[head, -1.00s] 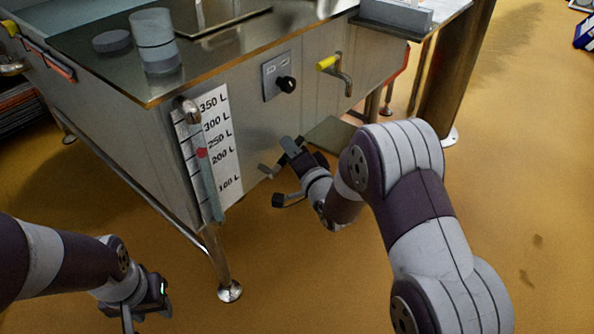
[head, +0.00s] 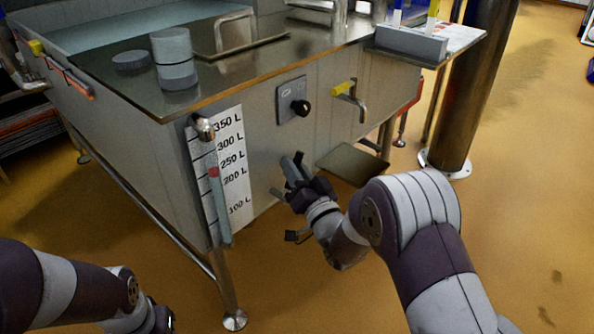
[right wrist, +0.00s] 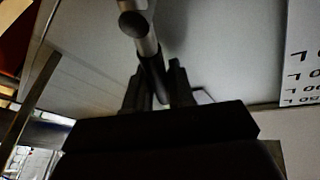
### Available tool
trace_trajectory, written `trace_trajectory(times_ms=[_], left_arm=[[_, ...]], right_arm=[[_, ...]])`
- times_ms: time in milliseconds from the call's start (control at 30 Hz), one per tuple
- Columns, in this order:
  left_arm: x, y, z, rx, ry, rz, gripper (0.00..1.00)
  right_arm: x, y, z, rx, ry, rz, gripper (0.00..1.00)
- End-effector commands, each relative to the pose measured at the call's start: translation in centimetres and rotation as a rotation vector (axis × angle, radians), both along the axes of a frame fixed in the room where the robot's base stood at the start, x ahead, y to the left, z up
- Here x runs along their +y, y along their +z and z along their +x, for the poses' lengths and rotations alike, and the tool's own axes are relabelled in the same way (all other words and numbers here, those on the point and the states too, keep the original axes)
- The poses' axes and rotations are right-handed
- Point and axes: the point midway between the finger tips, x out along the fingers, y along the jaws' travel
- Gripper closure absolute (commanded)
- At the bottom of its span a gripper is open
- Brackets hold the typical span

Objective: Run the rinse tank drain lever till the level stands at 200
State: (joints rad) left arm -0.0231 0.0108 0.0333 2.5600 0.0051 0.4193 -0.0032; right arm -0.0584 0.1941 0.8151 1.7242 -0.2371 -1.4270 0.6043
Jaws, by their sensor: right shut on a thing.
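The rinse tank (head: 262,140) is a steel tank on legs. Its front bears a white level scale (head: 235,150) marked from 100 L to 350 L, with a clear gauge tube (head: 221,212) beside it. A red marker (head: 214,172) in the tube stands between the 250 L and 200 L labels, nearer 200 L. My right gripper (head: 296,172) is low at the tank front, shut on the drain lever; the right wrist view shows the metal lever (right wrist: 146,45) between the fingers. My left gripper (head: 155,322) is at the bottom edge, mostly cut off.
A black knob (head: 300,107) on a plate and a yellow-handled tap (head: 347,92) sit above my right gripper. The floor in front is open.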

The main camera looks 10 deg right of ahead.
Motion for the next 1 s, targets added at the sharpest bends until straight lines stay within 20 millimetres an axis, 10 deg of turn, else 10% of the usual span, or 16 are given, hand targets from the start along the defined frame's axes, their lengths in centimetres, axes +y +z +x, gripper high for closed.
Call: trace_trajectory(times_ms=[567, 600, 633, 1000], left_arm=[[0.00, -0.15, 0.00, 0.000, 0.000, 0.000, 0.58], [0.00, -0.15, 0.00, 0.000, 0.000, 0.000, 0.58], [0.00, -0.15, 0.00, 0.000, 0.000, 0.000, 0.58], [0.00, 0.40, 0.00, 0.000, 0.000, 0.000, 0.58]], right_arm=[[0.21, -0.13, -0.18, -0.013, 0.003, -0.025, 1.00], [0.21, -0.13, -0.18, -0.013, 0.003, -0.025, 0.67], [0.21, -0.12, -0.17, -0.013, 0.003, -0.025, 0.57], [-0.04, 0.05, -0.74, -0.014, 0.001, -0.024, 0.56]])
